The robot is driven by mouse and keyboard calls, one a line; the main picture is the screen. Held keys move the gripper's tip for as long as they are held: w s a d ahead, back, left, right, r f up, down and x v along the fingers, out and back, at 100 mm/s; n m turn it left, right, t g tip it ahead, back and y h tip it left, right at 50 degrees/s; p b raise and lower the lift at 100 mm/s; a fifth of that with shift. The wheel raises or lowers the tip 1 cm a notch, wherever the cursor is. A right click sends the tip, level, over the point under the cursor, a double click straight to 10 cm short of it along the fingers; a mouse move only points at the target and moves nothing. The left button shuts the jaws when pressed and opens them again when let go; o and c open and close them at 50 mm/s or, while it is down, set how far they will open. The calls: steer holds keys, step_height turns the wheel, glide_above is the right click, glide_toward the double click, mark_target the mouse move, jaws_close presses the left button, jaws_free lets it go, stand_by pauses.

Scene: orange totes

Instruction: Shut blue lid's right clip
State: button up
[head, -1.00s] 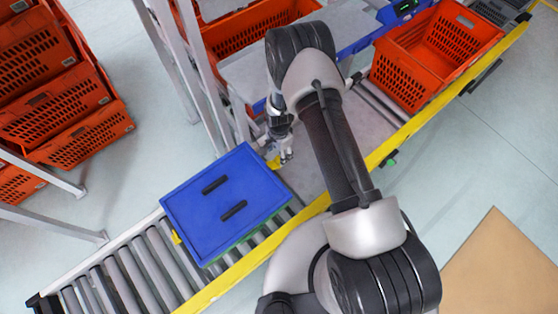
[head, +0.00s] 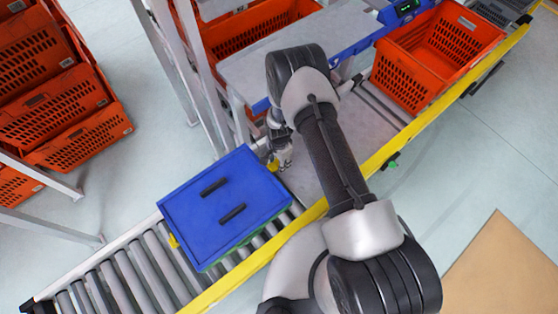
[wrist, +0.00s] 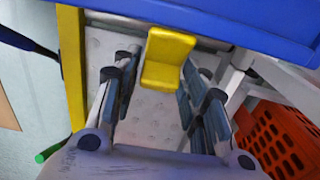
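The blue lid (head: 218,205) with two dark handles lies on a box on the roller conveyor; a little green shows beneath its edge. Its right clip (head: 273,166) is yellow and partly hidden by my gripper in the head view. In the wrist view the clip (wrist: 167,60) juts out from below the lid's edge (wrist: 215,20) and appears swung outward, open. My gripper (head: 283,160) is beside the lid's right edge. In the wrist view my gripper (wrist: 160,88) is open and empty, its fingers on either side of the clip, with no clear contact.
Another yellow clip (head: 174,241) shows at the lid's left side. The conveyor's yellow rail (head: 233,287) runs along the near side. A metal post (head: 200,75) and a grey shelf (head: 270,62) stand behind. An orange tote (head: 432,60) sits farther right on the conveyor.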

mark_target(276, 166)
steer(key=c, duration=0.6)
steer(key=shift+f+y, duration=0.2)
steer(key=shift+y, duration=0.1)
steer(key=shift+c, duration=0.2)
steer(key=shift+f+g+y+b, duration=0.2)
steer(key=shift+f+g+y, duration=0.15)
steer(key=shift+g+y, duration=0.3)
steer(key=shift+f+g+y+b, duration=0.15)
steer(key=shift+f+g+y, duration=0.25)
steer(key=shift+y, duration=0.45)
steer(key=g+y, duration=0.1)
steer(key=f+g+y, duration=0.1)
steer(key=shift+s+a+y, duration=0.15)
steer(key=shift+a+y, duration=0.1)
steer(key=shift+y, duration=0.05)
steer(key=shift+s+a+f+g+y, duration=0.2)
steer(key=shift+g+y, duration=0.25)
steer(key=shift+y, duration=0.15)
steer(key=o, duration=1.1)
steer(key=shift+c, duration=0.2)
